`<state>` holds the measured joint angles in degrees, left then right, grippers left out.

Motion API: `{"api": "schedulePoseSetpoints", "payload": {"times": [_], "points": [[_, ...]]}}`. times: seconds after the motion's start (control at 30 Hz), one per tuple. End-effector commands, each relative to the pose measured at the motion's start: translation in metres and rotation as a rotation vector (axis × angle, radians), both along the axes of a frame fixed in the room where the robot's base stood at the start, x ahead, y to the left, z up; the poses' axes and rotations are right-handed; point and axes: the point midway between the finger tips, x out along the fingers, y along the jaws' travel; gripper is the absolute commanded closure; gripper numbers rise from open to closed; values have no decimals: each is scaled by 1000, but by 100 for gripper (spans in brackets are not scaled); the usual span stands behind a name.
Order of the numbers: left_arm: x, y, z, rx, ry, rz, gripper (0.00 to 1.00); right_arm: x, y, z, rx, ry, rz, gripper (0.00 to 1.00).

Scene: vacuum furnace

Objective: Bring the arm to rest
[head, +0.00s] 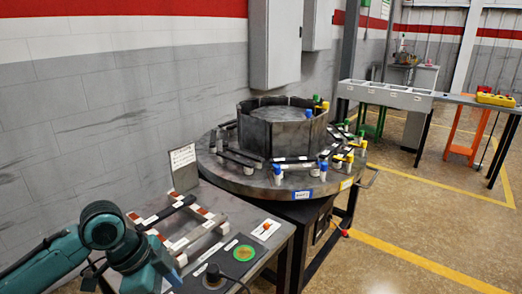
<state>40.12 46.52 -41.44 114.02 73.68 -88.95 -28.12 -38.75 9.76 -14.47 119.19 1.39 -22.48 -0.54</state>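My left arm (103,232) comes in from the lower left, over the front-left corner of the small table (262,212). Its elbow-like joint is bent and its last visible link points down to the bottom edge. The fingers of my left gripper do not show, so what they hold, if anything, is hidden. My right arm and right gripper are outside the view.
Behind stands a round table (250,181) with a grey drum (283,130) and several colour-capped posts. Floor at right is clear.

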Motion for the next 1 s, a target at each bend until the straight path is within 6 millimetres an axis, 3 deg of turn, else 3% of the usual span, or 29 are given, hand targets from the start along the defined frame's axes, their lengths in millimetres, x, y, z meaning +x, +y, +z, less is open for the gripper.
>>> {"api": "schedulePoseSetpoints", "payload": {"times": [0.07, 0.37, 0.6, 0.77, 1.0], "points": [[0, 0, 0, 0, 0, 0, 47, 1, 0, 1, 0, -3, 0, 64], [0, -50, -54, -193, -72, 201, 47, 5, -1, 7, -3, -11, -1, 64], [-14, -78, -102, -385, -149, 496, 47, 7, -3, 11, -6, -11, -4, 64], [-40, -72, -134, -480, -223, 749, 47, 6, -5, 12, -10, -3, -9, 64], [-96, -40, -165, -492, -337, 1008, 47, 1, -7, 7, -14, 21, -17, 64]]}}
